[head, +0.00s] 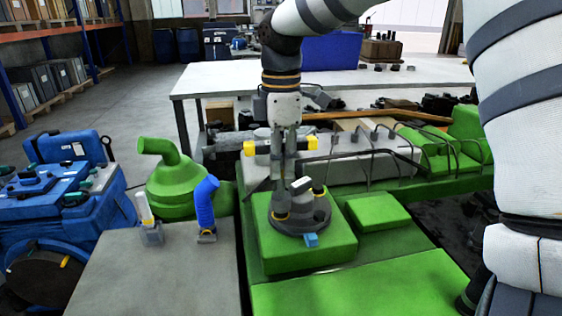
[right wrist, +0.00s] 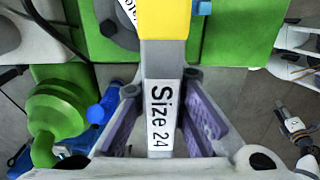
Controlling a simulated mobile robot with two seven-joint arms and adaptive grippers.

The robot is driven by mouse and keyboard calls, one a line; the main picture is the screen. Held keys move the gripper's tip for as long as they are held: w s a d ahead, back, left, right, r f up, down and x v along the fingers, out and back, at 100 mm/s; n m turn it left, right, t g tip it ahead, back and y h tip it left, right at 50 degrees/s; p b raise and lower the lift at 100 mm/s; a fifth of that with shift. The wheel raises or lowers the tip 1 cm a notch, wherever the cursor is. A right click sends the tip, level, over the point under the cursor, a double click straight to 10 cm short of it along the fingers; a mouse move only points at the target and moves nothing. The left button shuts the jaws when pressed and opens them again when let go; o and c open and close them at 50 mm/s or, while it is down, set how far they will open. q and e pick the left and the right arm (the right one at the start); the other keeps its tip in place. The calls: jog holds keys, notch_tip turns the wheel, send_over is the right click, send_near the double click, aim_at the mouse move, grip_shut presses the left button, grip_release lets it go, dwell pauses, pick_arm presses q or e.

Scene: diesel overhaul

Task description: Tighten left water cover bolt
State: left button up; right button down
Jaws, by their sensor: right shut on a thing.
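A round dark grey cover (head: 302,215) sits on a green block, with yellow-ringed bolts (head: 281,214) on it and a small blue piece (head: 311,240) at its front edge. In the right wrist view the cover (right wrist: 108,22) is partly cut off at the upper left. My right gripper (head: 286,150) is above the cover, shut on a tool (head: 250,148) with yellow ends. In the right wrist view the tool (right wrist: 162,75) is grey with a yellow part and a "Size 24" label, between the purple finger pads. I cannot tell whether the tool touches a bolt. My left gripper is not seen.
A blue bent pipe (head: 204,205) and a small tool in a holder (head: 149,225) stand on the grey table (head: 170,275) at left. Grey pipes (head: 385,140) rise behind the cover. A lower green block (head: 377,211) lies to its right.

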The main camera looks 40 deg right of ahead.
jog(key=shift+f, duration=0.1)
jog(key=shift+f, duration=0.7)
jog(key=m, duration=2.2)
jog(key=shift+m, duration=0.3)
jog(key=m, duration=0.3)
jog(key=shift+f, duration=0.1)
jog(key=m, duration=0.7)
jog(key=shift+a+m, duration=0.1)
jog(key=shift+m, duration=0.3)
